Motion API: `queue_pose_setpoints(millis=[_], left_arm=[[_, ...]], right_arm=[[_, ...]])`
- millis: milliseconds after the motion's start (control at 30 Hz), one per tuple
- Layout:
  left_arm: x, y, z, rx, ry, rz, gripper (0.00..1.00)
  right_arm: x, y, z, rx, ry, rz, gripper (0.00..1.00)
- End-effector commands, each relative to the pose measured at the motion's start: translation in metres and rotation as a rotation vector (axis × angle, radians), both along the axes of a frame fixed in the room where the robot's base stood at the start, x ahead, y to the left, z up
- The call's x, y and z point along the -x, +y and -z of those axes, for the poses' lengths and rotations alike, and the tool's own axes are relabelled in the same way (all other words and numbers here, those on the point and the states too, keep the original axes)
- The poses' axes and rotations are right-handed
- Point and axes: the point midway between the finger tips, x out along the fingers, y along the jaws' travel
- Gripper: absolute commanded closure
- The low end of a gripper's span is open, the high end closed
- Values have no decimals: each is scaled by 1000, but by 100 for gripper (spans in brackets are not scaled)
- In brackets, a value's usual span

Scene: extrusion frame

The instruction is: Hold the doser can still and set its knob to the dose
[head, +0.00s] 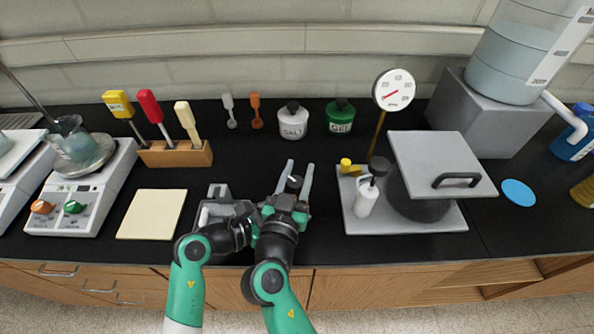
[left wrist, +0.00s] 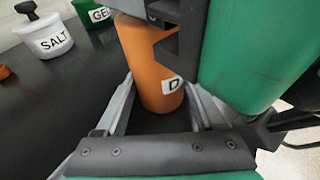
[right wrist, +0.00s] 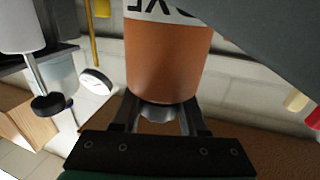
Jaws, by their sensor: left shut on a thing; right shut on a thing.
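The doser can shows in the left wrist view as an orange cylinder (left wrist: 150,62) with a white label, partly covered by dark and green arm parts. My left gripper (left wrist: 158,92) has a finger on either side of its body and is shut on it. In the right wrist view the can (right wrist: 166,62) appears upside down, its label cut off at the top. Its grey knob (right wrist: 160,110) sits between the fingers of my right gripper (right wrist: 158,118), which is shut on it. In the head view my right gripper (head: 297,172) and the arms mostly hide the can. I cannot read the dose setting.
The SALT jar (head: 293,122) and green GEL jar (head: 340,117) stand behind. A wooden block (head: 176,154) with coloured-handled tools and a cream pad (head: 151,214) are left. A grey tray (head: 440,218) with a bottle and lidded pot is right.

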Motion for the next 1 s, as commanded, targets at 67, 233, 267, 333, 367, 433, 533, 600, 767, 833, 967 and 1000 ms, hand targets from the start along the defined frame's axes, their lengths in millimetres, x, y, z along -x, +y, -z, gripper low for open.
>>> queue_pose_setpoints(millis=[67, 233, 267, 333, 367, 433, 533, 600, 767, 833, 967, 1000], left_arm=[[0, 0, 0, 1, -1, 0, 60], [0, 0, 0, 2, 0, 0, 60], [0, 0, 0, 2, -1, -1, 60], [0, 0, 0, 2, -1, -1, 60], [0, 0, 0, 2, -1, -1, 60], [0, 0, 0, 2, -1, -1, 60], [0, 0, 0, 1, 0, -1, 60], [0, 0, 0, 1, 0, -1, 60], [0, 0, 0, 1, 0, -1, 60], [0, 0, 0, 1, 0, -1, 60], [0, 0, 0, 0, 1, -1, 60], [0, 0, 0, 0, 1, -1, 60]], right_arm=[[0, -1, 5, 1, 8, 6, 100], [1, 0, 5, 1, 8, 6, 100], [1, 0, 5, 1, 8, 6, 100], [1, 0, 5, 1, 8, 5, 100], [1, 0, 5, 1, 8, 5, 100], [1, 0, 5, 1, 8, 5, 45], [0, 0, 3, 0, 6, 4, 27], [0, 0, 3, 1, 4, 4, 26], [0, 0, 2, 0, 3, 4, 26], [0, 0, 1, 0, 2, 4, 26], [0, 0, 1, 0, 1, 4, 26], [0, 0, 1, 0, 1, 3, 26]])
